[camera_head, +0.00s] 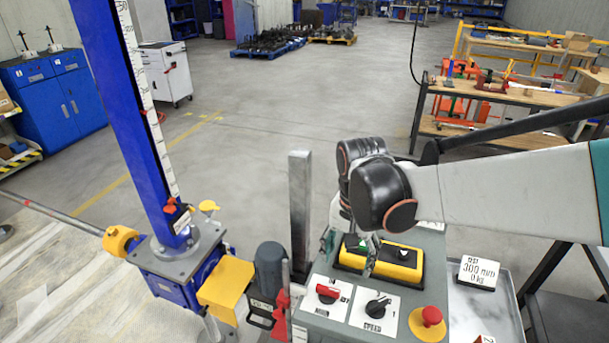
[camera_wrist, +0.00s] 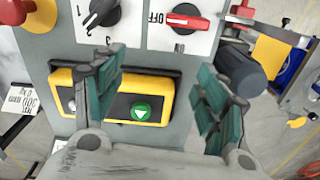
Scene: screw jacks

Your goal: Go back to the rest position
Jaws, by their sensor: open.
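My gripper (camera_head: 351,250) is low over the grey control box (camera_head: 415,257), partly hidden by my wrist in the head view. In the wrist view my gripper (camera_wrist: 163,85) has its two green-padded fingers spread wide, with nothing held between them. The yellow-framed button panel (camera_wrist: 178,112) lies beneath, with a green arrow button (camera_wrist: 141,111) showing between the fingers. I cannot tell whether a finger touches the panel. The red switch (camera_head: 327,292), black speed knob (camera_head: 377,305) and red emergency stop (camera_head: 430,317) are on the box's front.
A blue screw jack (camera_head: 178,270) with a tall blue column (camera_head: 125,100) stands left of the box. A grey upright post (camera_head: 299,205) rises close to my gripper. A sign (camera_head: 478,273) sits at the right. Open floor (camera_head: 270,110) lies beyond; workbenches (camera_head: 510,92) stand at the right.

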